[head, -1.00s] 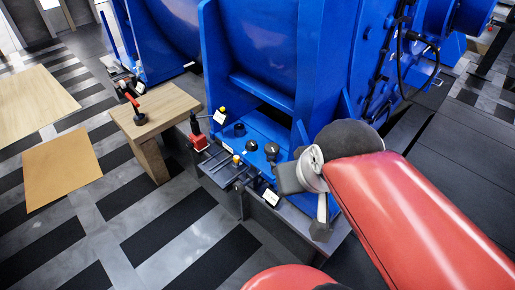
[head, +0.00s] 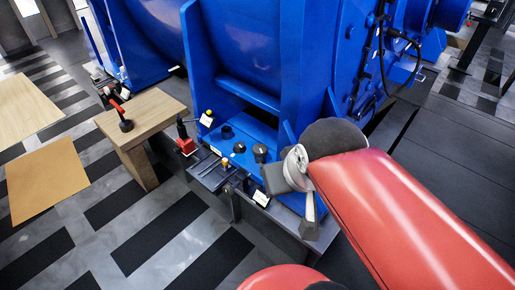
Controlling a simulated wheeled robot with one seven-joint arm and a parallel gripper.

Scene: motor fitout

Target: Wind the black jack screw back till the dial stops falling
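My gripper (head: 292,196) hangs at the end of my red arm, over the front right of the blue motor's foot. Its grey parts point down, and I cannot tell whether it is open or shut. Black-topped fittings stand on the blue foot left of it: a black knob (head: 260,152), a black round piece (head: 227,132) and a smaller one (head: 239,147). I cannot tell which is the jack screw. No dial face is readable. A red block with a black lever (head: 185,145) stands at the foot's left end. My gripper is apart from these fittings.
A wooden bench (head: 150,112) stands left of the motor, with a red-handled black tool (head: 125,122) on it. The large blue motor (head: 260,55) rises behind the fittings. White labels stand by the foot, one near my gripper (head: 262,198).

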